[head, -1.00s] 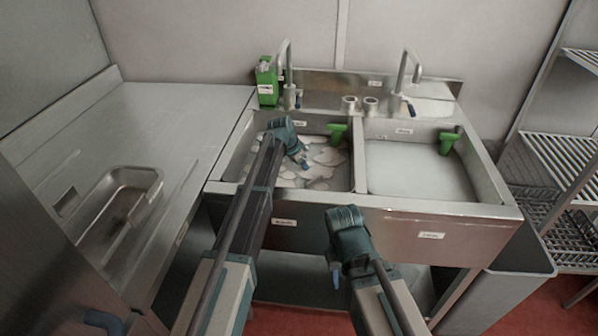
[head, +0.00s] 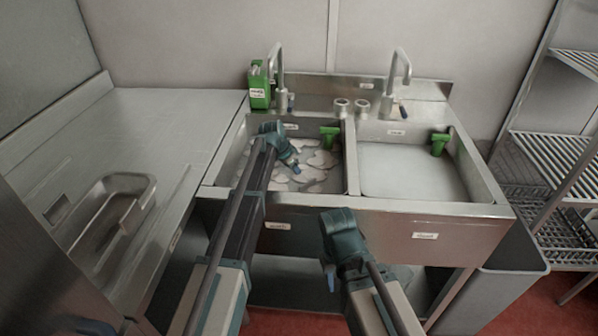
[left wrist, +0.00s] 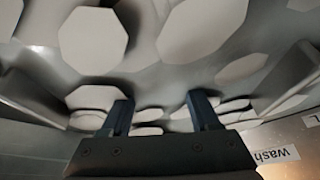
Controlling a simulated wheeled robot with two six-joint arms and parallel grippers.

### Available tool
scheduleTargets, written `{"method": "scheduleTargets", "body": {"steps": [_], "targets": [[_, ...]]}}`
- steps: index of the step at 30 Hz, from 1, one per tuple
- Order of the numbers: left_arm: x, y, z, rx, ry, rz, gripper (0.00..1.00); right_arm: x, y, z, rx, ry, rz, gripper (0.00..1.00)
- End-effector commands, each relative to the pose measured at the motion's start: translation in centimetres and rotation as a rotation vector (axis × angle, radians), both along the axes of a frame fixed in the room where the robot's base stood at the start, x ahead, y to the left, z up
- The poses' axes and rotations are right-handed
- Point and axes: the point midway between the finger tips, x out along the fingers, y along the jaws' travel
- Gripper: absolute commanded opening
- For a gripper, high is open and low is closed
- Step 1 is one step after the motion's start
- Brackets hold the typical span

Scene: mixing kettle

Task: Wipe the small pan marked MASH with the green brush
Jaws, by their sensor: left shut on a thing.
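My left gripper (head: 294,166) reaches into the left sink, low at the foamy water. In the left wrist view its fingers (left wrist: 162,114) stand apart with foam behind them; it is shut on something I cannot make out. Green brush-like things hang at the back of each sink, one in the left sink (head: 330,134) and one in the right sink (head: 439,143); both are clear of my grippers. A metal pan (head: 112,215) lies on the left counter; I can read no MASH mark. My right gripper (head: 330,276) hangs in front of the sinks; its opening is unclear.
The left sink (head: 235,150) carries a wash label (left wrist: 276,155) and holds floating pale foam. The right sink (head: 480,180) looks free of foam. A wire rack (head: 555,165) is at the right. The left counter (head: 170,115) is mostly clear.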

Motion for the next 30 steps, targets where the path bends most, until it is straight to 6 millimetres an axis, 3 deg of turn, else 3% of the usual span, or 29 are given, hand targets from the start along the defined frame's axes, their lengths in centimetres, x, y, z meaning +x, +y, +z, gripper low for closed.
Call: {"method": "scheduleTargets", "body": {"steps": [30], "targets": [[-3.7, 3.7, 0.0, 0.003, 0.003, -0.001, 0.17, 0.0, 0.0, 0.1, 0.000, 0.000, 0.000, 0.40]]}}
